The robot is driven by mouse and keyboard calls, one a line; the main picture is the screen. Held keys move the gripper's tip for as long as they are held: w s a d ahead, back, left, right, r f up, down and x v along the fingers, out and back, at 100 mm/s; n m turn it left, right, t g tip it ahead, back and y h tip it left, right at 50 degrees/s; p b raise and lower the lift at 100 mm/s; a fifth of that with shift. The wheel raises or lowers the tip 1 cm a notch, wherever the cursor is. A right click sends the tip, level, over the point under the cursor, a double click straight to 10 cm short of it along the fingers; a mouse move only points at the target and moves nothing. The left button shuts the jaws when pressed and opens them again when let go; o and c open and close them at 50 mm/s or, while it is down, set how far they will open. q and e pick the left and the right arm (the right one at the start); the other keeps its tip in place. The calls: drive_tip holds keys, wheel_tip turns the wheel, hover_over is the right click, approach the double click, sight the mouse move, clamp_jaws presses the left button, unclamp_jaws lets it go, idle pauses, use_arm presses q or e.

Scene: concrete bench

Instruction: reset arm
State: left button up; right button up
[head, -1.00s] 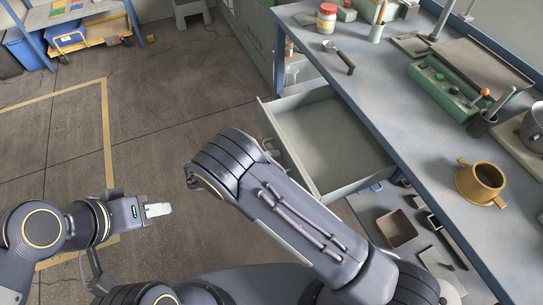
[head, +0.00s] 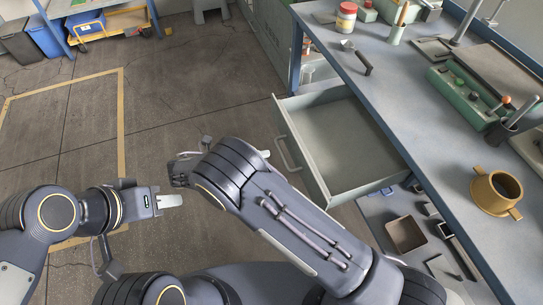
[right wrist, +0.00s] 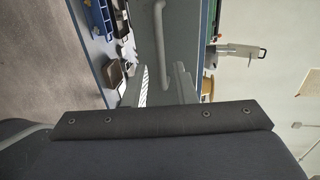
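My left gripper (head: 169,201) is at the lower left of the head view, above the floor. It is seen edge-on, so its opening cannot be told, and nothing shows in it. My right arm (head: 285,215) reaches up the middle of the head view, and its bent part hides most of the right gripper.
An open drawer (head: 345,145) juts from the bench (head: 425,120), close beside my right arm. A brass pot (head: 494,192) stands on the bench. Below are an open bin (head: 406,235) and small parts. Floor (head: 190,90) at the upper left is clear up to a cart (head: 110,22).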

drive_tip(key=shift+s+a+r, duration=0.1)
drive_tip(key=shift+s+a, duration=0.05)
drive_tip(key=shift+a, duration=0.15)
drive_tip(key=s+d+r+m+g+y+p, duration=0.2)
drive_tip(key=d+r+m+g+y, duration=0.25)
drive_tip(key=d+r+m, duration=0.45)
drive_tip(key=s+d+r+m+g+y+p, duration=0.25)
drive_tip(key=d+r+m+y, duration=0.35)
drive_tip(key=d+r+m, duration=0.4)
drive_tip(key=s+d+r+m+t+y+p, duration=0.2)
drive_tip(key=s+d+r+m+t+y, duration=0.1)
drive_tip(key=s+m, duration=0.5)
drive_tip(key=s+d+r+m+t+y+p, duration=0.2)
drive_tip(key=s+m, duration=0.6)
drive_tip(key=m, duration=0.6)
wheel_tip(320, 180, up, 2)
drive_tip(key=d+t+y, duration=0.1)
drive_tip(key=t+y, duration=0.1)
drive_tip(key=y, duration=0.1)
drive_tip(key=shift+s+m, duration=0.3)
drive_tip(key=shift+m, duration=0.1)
